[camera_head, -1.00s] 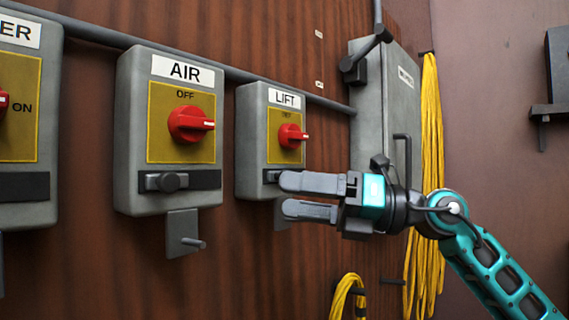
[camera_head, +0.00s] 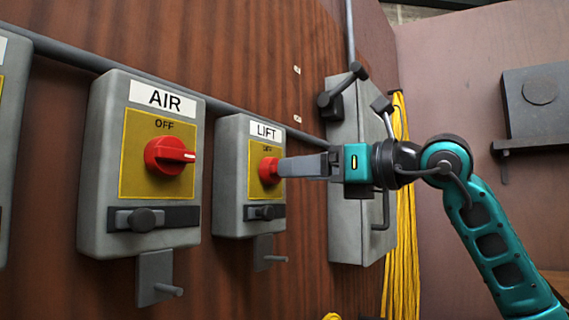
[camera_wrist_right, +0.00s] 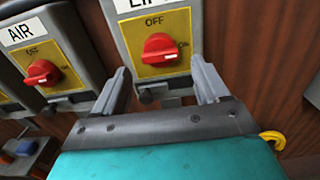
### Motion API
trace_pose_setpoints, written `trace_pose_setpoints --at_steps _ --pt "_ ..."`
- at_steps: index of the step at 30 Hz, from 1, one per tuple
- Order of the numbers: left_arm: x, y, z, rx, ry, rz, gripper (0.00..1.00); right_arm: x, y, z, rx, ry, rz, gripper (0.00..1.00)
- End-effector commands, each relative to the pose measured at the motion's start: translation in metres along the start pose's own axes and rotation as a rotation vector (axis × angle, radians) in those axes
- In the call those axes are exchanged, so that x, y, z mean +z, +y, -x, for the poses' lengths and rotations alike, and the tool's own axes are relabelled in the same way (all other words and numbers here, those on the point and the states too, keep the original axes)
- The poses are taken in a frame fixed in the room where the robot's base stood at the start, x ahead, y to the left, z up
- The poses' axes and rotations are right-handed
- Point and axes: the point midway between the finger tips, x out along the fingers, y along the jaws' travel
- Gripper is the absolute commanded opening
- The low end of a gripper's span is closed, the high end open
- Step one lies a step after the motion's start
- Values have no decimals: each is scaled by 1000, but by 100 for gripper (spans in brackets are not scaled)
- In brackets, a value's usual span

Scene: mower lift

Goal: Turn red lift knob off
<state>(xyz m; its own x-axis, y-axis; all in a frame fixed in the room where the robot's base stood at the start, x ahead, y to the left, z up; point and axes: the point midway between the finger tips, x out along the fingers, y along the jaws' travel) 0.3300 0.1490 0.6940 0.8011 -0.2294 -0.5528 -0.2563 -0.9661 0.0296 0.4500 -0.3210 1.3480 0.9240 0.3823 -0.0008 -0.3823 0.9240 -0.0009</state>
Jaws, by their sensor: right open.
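The red lift knob (camera_head: 268,170) sits on the yellow plate of the grey LIFT box (camera_head: 228,190). In the right wrist view the lift knob (camera_wrist_right: 160,48) has its handle pointing right, toward the ON side, with OFF above it. My right gripper (camera_head: 284,167) is level with the knob, its fingertips at or just in front of it. The fingers hide part of the knob in the head view. In the right wrist view the right gripper (camera_wrist_right: 160,72) is open, one finger on each side below the knob, with nothing held. Contact cannot be told. My left gripper is out of view.
The AIR box (camera_head: 92,200) with its own red knob (camera_head: 168,156) stands left of the LIFT box. A larger grey cabinet (camera_head: 347,215) with levers and a yellow cable bundle (camera_head: 402,250) are to the right. A conduit (camera_head: 75,55) runs along the wooden wall.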

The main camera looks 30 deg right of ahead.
Motion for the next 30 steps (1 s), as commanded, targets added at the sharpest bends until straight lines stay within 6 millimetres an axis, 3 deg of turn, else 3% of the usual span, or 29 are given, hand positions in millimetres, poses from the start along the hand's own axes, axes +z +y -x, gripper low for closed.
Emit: trace_pose_setpoints --at_steps 3,9,20,30 --pt "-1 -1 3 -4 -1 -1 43 2 1 -22 4 -1 -2 74" --pt "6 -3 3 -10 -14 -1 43 1 0 -42 1 -1 -2 74" --pt "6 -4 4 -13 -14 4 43 0 0 -47 0 -1 -1 74" --pt "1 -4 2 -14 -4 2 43 0 0 -46 0 -1 -1 42"
